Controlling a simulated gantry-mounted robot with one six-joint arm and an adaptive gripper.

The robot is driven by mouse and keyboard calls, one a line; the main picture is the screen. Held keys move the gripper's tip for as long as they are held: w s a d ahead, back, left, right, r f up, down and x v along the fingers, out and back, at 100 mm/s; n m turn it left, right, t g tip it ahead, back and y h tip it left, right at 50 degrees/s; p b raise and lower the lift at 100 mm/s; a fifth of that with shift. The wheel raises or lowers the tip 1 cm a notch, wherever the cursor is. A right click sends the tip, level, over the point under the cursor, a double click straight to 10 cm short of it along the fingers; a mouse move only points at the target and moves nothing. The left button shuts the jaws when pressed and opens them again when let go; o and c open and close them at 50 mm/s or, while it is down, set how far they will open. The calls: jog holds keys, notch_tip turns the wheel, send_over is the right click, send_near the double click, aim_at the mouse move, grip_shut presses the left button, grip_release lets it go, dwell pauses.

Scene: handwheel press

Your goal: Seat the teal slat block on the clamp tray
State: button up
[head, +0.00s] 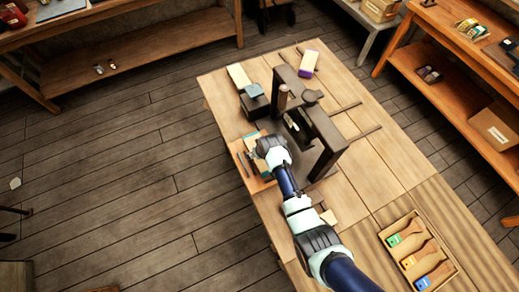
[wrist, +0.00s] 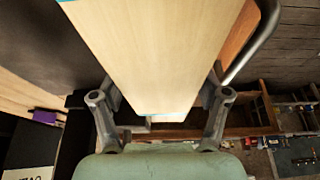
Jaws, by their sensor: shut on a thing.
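My gripper (head: 262,147) is at the left edge of the workbench, left of the dark press. In the wrist view my gripper (wrist: 160,119) is shut on the teal slat block (wrist: 155,50), a long pale wooden block with a thin teal edge between the fingers. Part of the block (head: 249,138) also shows in the head view beside my wrist. An orange-brown tray (head: 260,184) with dark bars lies below my gripper. My arm hides much of it, and I cannot tell whether the block touches it.
The dark press frame (head: 325,130) stands close to the right of my arm. Behind are a dark block (head: 256,106), a pale block (head: 238,76) and a purple-and-cream block (head: 308,64). A wooden tray (head: 402,268) of brushes sits at the front right.

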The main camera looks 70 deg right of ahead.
jog(key=shift+f+b, duration=0.75)
jog(key=shift+f, duration=0.3)
dwell(0.4)
jog(key=o, duration=1.4)
jog(key=v, duration=1.2)
